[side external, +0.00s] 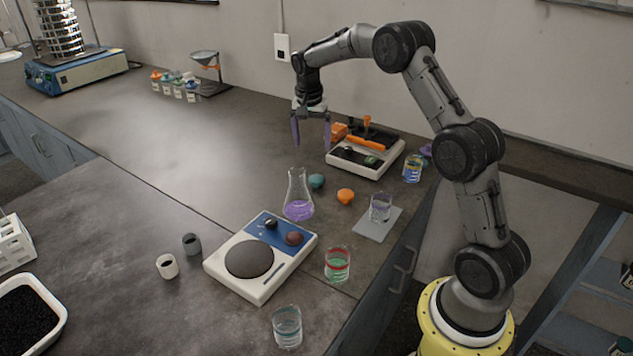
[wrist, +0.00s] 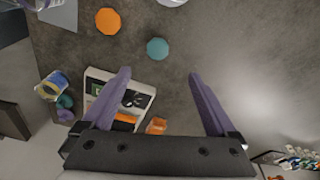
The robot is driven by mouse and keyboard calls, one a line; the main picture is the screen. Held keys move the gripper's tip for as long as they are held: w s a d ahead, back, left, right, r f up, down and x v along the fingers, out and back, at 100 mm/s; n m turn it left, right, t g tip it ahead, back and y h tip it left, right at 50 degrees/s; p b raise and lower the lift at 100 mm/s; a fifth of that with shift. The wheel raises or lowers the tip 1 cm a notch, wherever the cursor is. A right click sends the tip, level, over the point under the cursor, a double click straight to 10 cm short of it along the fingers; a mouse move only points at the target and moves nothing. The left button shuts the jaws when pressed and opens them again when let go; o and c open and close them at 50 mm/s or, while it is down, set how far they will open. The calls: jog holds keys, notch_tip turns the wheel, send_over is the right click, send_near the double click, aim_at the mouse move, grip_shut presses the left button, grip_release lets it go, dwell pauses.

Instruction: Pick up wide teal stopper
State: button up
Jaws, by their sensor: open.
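The teal stopper (side external: 316,181) sits on the dark bench, just right of the neck of a flask with purple liquid (side external: 299,208) in the side view. In the wrist view the teal stopper (wrist: 157,48) lies beyond my fingertips, about midway between them from left to right. An orange stopper (side external: 345,196) is close by on its right in the side view; it also shows in the wrist view (wrist: 108,21). My gripper (side external: 311,147) is open and empty, above the bench and pointing down. Its two purple fingers (wrist: 158,73) are spread wide apart in the wrist view.
A white tray with dark and orange items (side external: 362,164) stands behind the stoppers. Beakers (side external: 380,208) and (side external: 412,168) stand to the right. A hotplate-like device (side external: 262,257) is in front.

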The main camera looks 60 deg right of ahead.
aim_at(317, 178)
jog(key=f, duration=0.4)
jog(key=d+f, duration=0.1)
jog(key=f, duration=0.4)
jog(key=d+f, duration=0.1)
jog(key=f, duration=0.3)
jog(key=shift+w+d+f, duration=0.1)
jog(key=shift+d+f, duration=0.05)
jog(key=shift+d, duration=0.1)
jog(key=shift+c, duration=0.3)
jog(key=c, duration=1.4)
jog(key=shift+o, duration=0.2)
